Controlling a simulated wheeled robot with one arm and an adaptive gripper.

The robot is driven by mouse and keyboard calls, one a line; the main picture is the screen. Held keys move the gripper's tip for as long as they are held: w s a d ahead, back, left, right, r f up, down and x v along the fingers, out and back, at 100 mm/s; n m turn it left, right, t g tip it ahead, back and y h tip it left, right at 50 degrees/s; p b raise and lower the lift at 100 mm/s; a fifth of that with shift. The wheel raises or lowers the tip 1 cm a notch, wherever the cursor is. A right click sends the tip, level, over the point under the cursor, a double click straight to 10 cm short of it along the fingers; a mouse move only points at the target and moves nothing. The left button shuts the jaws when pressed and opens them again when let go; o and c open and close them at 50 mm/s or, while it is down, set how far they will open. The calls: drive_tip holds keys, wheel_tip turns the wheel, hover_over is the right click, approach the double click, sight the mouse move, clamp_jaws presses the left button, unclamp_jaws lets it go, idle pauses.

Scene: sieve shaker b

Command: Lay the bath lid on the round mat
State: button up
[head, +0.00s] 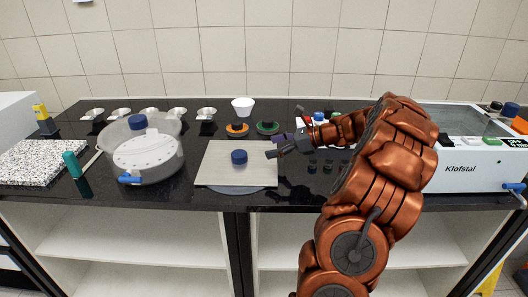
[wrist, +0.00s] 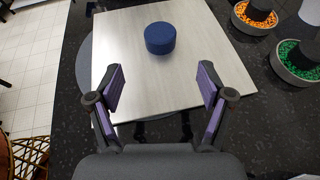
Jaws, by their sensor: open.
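The bath lid (head: 212,172) is a flat, pale square plate with a blue round knob (head: 239,157) in its middle. It lies on the dark counter over the round mat (head: 235,190), a grey disc mostly hidden beneath it. In the wrist view the lid (wrist: 130,60) fills the middle, and the mat (wrist: 83,66) shows past its left edge. My gripper (head: 273,148) is at the lid's right side in the head view.
A white bath labelled Klofstal (head: 465,168) stands at the right with its top open. Bowls with orange (head: 237,130) and green contents (head: 267,128) sit behind the lid. Several small bowls line the back left.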

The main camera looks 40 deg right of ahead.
drive_tip(key=shift+s+d, duration=0.1)
drive_tip(key=shift+s, duration=0.05)
drive_tip(key=shift+r, duration=0.1)
